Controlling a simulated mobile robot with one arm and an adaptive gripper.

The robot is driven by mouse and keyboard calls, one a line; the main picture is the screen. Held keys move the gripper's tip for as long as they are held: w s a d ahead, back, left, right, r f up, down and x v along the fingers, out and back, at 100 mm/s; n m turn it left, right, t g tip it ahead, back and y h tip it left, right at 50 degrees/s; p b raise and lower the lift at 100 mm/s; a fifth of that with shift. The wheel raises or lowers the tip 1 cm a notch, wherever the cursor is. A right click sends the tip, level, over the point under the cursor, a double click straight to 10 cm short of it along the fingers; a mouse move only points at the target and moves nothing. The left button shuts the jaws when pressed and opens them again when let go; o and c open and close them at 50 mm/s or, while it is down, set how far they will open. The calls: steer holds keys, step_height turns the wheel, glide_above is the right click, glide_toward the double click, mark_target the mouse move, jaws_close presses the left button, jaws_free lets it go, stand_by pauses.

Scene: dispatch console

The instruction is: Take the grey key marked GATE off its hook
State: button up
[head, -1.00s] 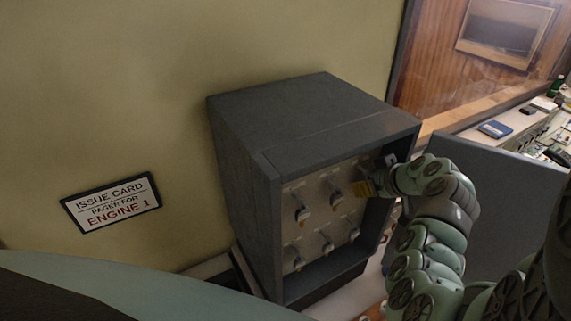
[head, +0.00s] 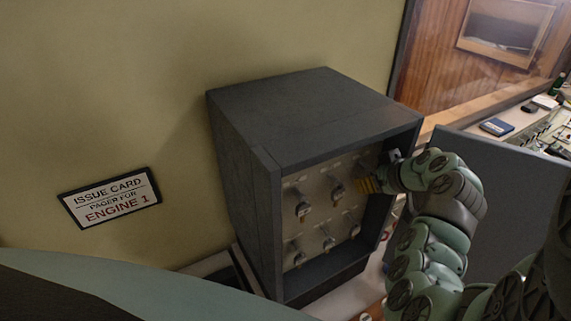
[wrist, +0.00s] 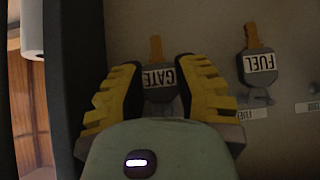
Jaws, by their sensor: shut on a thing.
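The grey key marked GATE (wrist: 160,78) shows in the wrist view between the two yellow-padded fingers of my gripper (wrist: 158,95). Its white label reads GATE and an orange tag or strap sticks out at its top in that view. My gripper is shut on this key. In the head view my gripper (head: 370,184) is at the upper right of the key cabinet's back panel; the key itself is hidden there. I cannot tell whether the key still touches its hook.
A grey key marked FUEL (wrist: 257,66) hangs right beside it in the wrist view. Several other keys hang in the open grey cabinet (head: 240,160). The cabinet's side wall (wrist: 80,60) is close on the left of my gripper in the wrist view. The door (head: 500,190) stands open at right.

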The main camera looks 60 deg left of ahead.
steer(key=shift+d+b, duration=1.1)
steer(key=shift+d, duration=0.15)
steer(key=shift+d, duration=0.15)
steer(key=shift+s+d+r+b, duration=0.1)
steer(key=shift+d+r, duration=0.25)
steer(key=shift+d, duration=0.45)
steer(key=shift+s+d+r+b, duration=0.15)
steer(key=shift+d+r, duration=0.2)
steer(key=shift+d, duration=0.4)
steer(key=shift+w+d+r+b, duration=0.1)
steer(key=shift+d+r, duration=0.25)
steer(key=shift+d, duration=0.45)
